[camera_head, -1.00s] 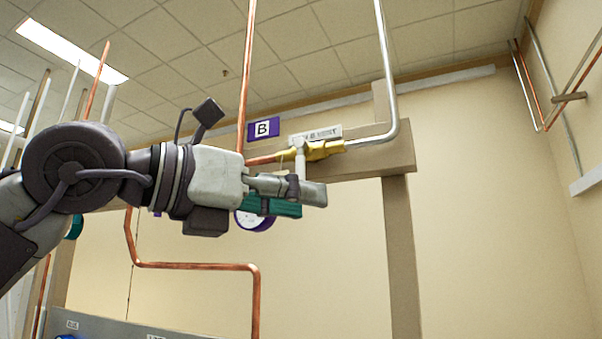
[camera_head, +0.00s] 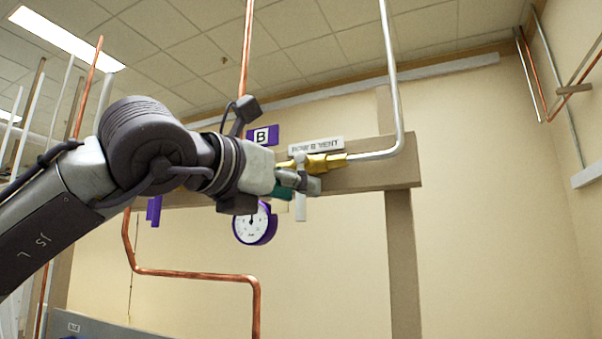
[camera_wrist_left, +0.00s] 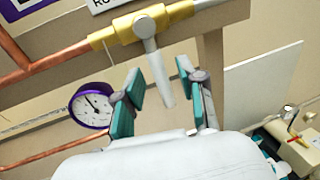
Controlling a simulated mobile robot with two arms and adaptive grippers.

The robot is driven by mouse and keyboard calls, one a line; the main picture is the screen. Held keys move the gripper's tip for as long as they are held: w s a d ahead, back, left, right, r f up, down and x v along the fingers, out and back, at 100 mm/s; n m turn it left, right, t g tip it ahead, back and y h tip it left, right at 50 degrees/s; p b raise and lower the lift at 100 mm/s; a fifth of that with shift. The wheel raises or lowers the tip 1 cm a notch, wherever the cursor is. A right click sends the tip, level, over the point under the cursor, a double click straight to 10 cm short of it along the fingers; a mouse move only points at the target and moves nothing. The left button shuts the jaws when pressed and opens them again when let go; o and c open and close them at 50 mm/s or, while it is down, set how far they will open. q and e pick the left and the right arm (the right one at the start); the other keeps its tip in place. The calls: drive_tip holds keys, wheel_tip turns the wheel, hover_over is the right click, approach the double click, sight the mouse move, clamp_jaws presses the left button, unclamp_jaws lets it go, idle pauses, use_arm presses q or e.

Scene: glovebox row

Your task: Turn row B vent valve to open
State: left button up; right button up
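The row B vent valve has a brass body (camera_head: 326,163) on the pipe, under the white "ROW B VENT" label (camera_head: 316,146). Its pale lever (camera_head: 300,208) hangs down, crosswise to the pipe. In the left wrist view the brass body (camera_wrist_left: 140,26) is at the top and the lever (camera_wrist_left: 156,72) points down between my fingers. My left gripper (camera_head: 301,184) is at the lever, just below the brass body. It also shows in the left wrist view (camera_wrist_left: 168,92), open, with teal-padded fingers on both sides of the lever and visible gaps.
A purple-rimmed gauge (camera_head: 252,224) hangs below left of the valve. A purple "B" sign (camera_head: 263,136) is on the beige rail (camera_head: 375,172). Copper pipe (camera_head: 190,272) runs below, and a silver pipe (camera_head: 390,75) rises at right.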

use_arm(q)
drive_tip(key=shift+x, duration=1)
clamp_jaws()
